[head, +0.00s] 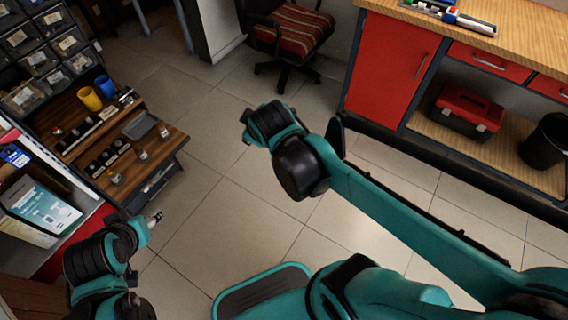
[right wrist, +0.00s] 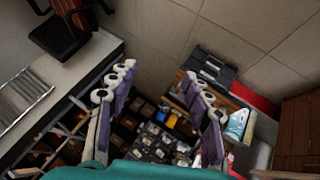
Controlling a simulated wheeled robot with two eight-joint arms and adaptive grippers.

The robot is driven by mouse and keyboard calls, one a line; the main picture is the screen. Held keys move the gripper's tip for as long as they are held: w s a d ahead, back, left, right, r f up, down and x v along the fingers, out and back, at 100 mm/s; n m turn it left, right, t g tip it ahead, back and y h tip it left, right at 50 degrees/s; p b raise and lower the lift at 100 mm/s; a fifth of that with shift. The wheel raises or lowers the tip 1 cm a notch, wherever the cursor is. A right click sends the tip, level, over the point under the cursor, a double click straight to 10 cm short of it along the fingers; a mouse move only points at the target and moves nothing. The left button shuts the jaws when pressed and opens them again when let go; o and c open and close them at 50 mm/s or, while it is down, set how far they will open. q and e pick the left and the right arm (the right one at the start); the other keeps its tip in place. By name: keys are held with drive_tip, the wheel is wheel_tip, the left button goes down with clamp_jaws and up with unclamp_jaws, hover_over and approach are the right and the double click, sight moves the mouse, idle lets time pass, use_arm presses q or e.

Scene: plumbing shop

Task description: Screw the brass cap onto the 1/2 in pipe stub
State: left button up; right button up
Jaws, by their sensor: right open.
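I cannot make out the brass cap or the 1/2 in pipe stub for certain. Several small pale fittings (head: 142,156) stand on the wooden bench at the left of the head view, too small to identify. My right gripper (right wrist: 156,84) is open in the right wrist view, with nothing visible between its fingers; in the head view its wrist hangs over open floor, right of the bench. My left gripper (head: 153,219) is at the lower left of the head view, just in front of the bench. A small metallic tip shows there, and its finger state is unclear.
A yellow cup (head: 89,98), a blue cup (head: 105,86) and dark racks share the bench. Parts bins (head: 40,60) stand behind it. A chair (head: 292,35) is at the back. A red cabinet (head: 392,70) and toolbox (head: 467,112) are at the right. The middle floor is free.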

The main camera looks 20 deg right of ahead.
drive_tip(key=s+d+f+m+g, duration=0.1)
drive_tip(key=s+d+f+m, duration=0.1)
drive_tip(key=s+m, duration=0.5)
drive_tip(key=s+f, duration=0.1)
drive_tip(key=s, duration=0.4)
drive_tip(key=shift+d+f+m+y, duration=0.15)
drive_tip(key=shift+d+m+y, duration=0.15)
drive_tip(key=shift+d, duration=0.1)
idle(0.5)
